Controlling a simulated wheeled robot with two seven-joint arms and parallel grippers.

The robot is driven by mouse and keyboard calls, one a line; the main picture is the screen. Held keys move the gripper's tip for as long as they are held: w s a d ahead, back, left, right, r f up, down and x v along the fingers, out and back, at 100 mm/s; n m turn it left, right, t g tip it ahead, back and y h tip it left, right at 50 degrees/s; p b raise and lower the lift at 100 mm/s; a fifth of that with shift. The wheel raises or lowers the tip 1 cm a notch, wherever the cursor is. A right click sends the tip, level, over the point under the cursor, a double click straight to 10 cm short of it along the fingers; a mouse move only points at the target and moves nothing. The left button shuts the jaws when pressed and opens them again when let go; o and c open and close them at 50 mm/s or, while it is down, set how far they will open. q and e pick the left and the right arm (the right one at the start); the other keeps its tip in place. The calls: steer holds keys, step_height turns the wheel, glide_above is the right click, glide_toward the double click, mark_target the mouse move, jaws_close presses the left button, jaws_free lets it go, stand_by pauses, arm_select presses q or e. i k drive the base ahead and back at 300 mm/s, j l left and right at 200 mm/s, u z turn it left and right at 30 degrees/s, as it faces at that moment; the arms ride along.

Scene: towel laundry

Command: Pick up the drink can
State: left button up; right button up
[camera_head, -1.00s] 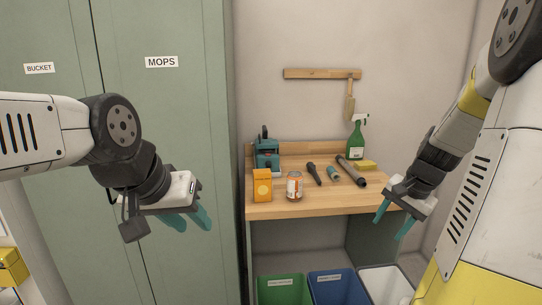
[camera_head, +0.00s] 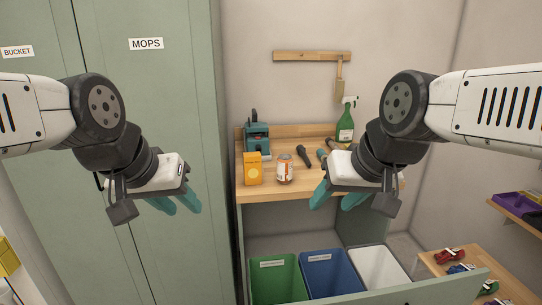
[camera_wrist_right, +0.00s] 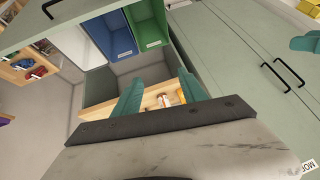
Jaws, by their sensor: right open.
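The drink can (camera_head: 285,170), orange and white with a silvery top, stands upright on the wooden workbench (camera_head: 262,192), right of an orange box (camera_head: 253,170). My right gripper (camera_head: 332,204) is open and empty, in front of the bench to the right of the can and apart from it. In the right wrist view, the can (camera_wrist_right: 163,101) shows small and distant between the open fingers (camera_wrist_right: 158,90), partly hidden. My left gripper (camera_head: 184,210) is open and empty, left of the bench in front of the green cabinet.
A teal tool (camera_head: 257,139), a dark tool (camera_head: 304,156) and a green spray bottle (camera_head: 345,125) are on the bench. Green (camera_head: 277,277), blue (camera_head: 333,272) and white (camera_head: 379,266) bins stand below. A low table (camera_head: 500,270) is at right.

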mark_target(285, 161)
steer(key=j+z, duration=0.15)
steer(key=j, duration=0.75)
steer(key=i+j+z, duration=0.1)
steer(key=j, duration=0.25)
steer(key=i+j, duration=0.25)
steer(key=i+j+z, duration=0.15)
steer(key=j, duration=0.25)
steer(key=i+j+z, duration=0.1)
steer(key=i, duration=0.2)
